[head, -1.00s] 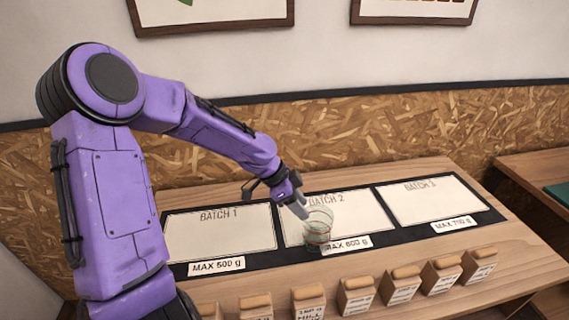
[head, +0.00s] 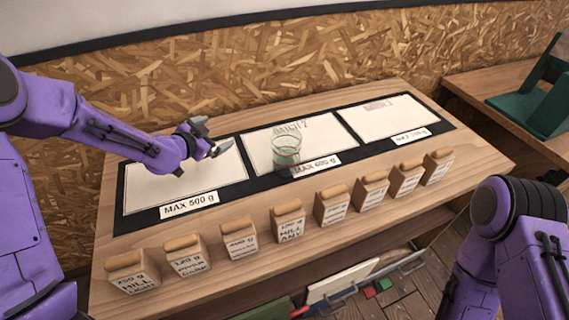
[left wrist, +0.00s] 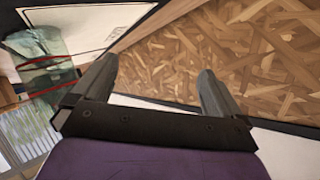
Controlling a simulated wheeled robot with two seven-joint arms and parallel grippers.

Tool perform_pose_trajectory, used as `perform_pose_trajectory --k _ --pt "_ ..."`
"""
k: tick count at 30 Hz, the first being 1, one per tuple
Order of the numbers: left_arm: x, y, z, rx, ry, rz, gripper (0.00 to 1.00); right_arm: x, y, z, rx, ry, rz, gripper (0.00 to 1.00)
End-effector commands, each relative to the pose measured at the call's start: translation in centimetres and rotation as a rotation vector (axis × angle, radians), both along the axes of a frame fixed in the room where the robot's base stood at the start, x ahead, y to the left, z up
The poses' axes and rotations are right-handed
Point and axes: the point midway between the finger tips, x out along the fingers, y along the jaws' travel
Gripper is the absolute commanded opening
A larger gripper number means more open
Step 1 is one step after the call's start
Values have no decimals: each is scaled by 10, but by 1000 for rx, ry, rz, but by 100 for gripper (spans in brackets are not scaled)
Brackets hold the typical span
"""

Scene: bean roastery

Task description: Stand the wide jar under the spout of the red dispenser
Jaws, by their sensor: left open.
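A clear glass jar (head: 287,152) with a greenish tint and a thin red line stands upright on the BATCH 2 sheet, at its front edge. It also shows at the left of the left wrist view (left wrist: 38,62). I cannot tell from its shape alone whether it is the wide jar. My left gripper (head: 208,138) is open and empty, left of the jar and apart from it, over the BATCH 1 sheet. In the left wrist view its fingers (left wrist: 157,75) are spread with nothing between them. My right gripper is out of view. No red dispenser or spout shows.
Several labelled wooden blocks (head: 290,224) line the front of the wooden table (head: 455,205). The BATCH 3 sheet (head: 385,112) is clear. At the right, another table (head: 480,80) bears a dark green stand (head: 535,95).

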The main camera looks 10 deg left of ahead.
Motion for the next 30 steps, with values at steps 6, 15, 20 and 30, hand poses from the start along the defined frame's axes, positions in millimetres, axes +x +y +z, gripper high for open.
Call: perform_pose_trajectory --k 6,15,20,30 --pt "-31 -110 -10 -454 -148 -317 100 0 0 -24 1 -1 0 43" --pt "-29 -160 -2 -635 -139 -426 100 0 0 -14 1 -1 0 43" --pt "-13 -174 -3 -631 -141 -422 100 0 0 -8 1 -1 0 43" --pt "25 -208 -7 -630 -142 -421 100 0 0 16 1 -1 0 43"
